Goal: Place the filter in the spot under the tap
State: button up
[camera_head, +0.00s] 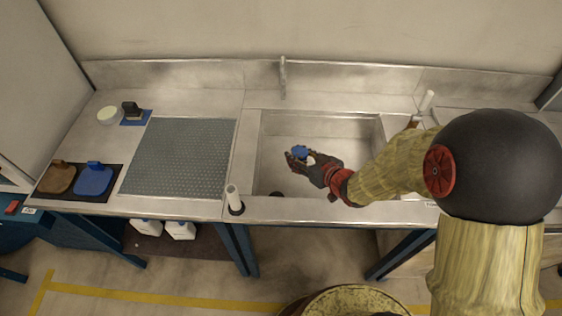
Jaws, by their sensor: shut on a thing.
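My gripper (295,158) is over the sink basin (345,129), reaching in from the right. It is shut on a small blue thing (299,151), which seems to be the filter. The fingers hide part of it, and I cannot tell its height above the basin floor. The tap (283,78) is a thin upright metal spout behind the basin, at the back of the counter. A dark round spot (277,194) shows at the basin's front, to the left and front of my gripper.
A white cylinder (234,196) stands at the basin's front left corner, and another (426,102) at its back right. A grey perforated mat (180,155) lies left of the basin. Further left are a blue block (93,179), a brown block (57,178) and a pale round dish (110,115).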

jog(key=shift+w+a+f+b, duration=1)
jog(key=shift+w+f+b, duration=0.3)
jog(key=shift+w+f, duration=0.75)
jog(key=shift+w+a+f+b, duration=1.05)
jog(key=shift+w+f+b, duration=0.2)
jog(key=shift+w+f, duration=0.85)
jog(key=shift+w+a+f+b, duration=1)
jog(key=shift+w+f+b, duration=0.3)
jog(key=shift+w+f, duration=0.75)
jog(key=shift+s+f, duration=0.15)
jog(key=shift+f, duration=0.05)
jog(key=shift+f, duration=0.15)
jog(key=o, duration=1.2)
jog(key=shift+o, duration=0.3)
